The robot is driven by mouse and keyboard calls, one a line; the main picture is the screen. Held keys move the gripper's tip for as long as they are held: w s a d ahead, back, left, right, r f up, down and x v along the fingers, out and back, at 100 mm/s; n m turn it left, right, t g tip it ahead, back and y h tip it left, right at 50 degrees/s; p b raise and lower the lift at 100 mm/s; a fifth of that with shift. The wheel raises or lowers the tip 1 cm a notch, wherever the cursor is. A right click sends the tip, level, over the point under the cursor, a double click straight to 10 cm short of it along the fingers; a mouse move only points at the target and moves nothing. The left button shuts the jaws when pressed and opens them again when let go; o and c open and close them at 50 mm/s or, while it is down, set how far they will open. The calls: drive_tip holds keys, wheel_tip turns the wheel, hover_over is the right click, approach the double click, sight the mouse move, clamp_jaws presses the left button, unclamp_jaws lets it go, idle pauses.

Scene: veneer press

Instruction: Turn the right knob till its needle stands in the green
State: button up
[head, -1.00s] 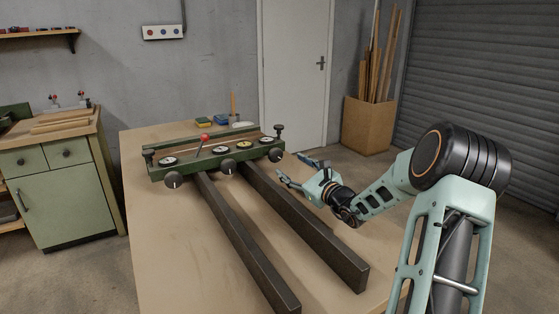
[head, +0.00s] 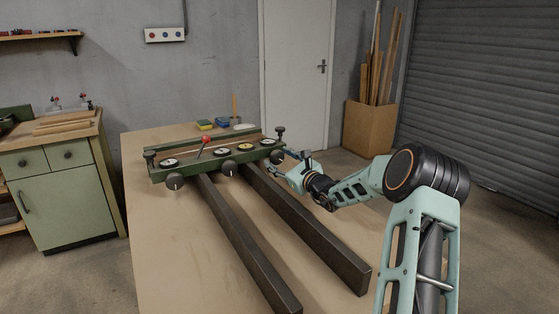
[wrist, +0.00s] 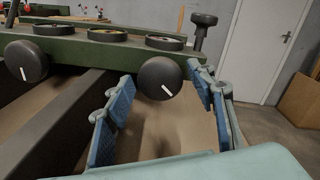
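The right knob (wrist: 155,75) is dark and round with a white mark, on the front of the green press (head: 210,160). In the wrist view the mark slants down to the right. The right gauge (wrist: 165,43) sits above it, seen nearly edge-on; it also shows in the head view (head: 267,142), but its needle and green band are too small to read. My gripper (head: 284,164) is at the press's right end. Its blue-padded fingers are open, one on each side of the right knob, with a visible gap on both sides.
The middle knob (wrist: 26,61) is left of my fingers. A dark upright screw post (wrist: 202,29) rises just behind the right finger. Two dark beams (head: 310,230) run forward from the press across the table (head: 165,250). A red-tipped lever (head: 205,139) stands on the press.

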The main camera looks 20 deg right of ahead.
drive_tip(key=c, duration=0.9)
drive_tip(key=shift+m, duration=0.4)
drive_tip(key=m+p, duration=0.4)
drive_tip(key=m, duration=0.1)
drive_tip(key=shift+r+m, duration=0.15)
drive_tip(key=shift+m, duration=0.15)
drive_tip(key=shift+m+p, duration=1.6)
drive_tip(key=shift+m, duration=0.7)
drive_tip(key=shift+f, duration=0.25)
drive_tip(key=o, duration=1.2)
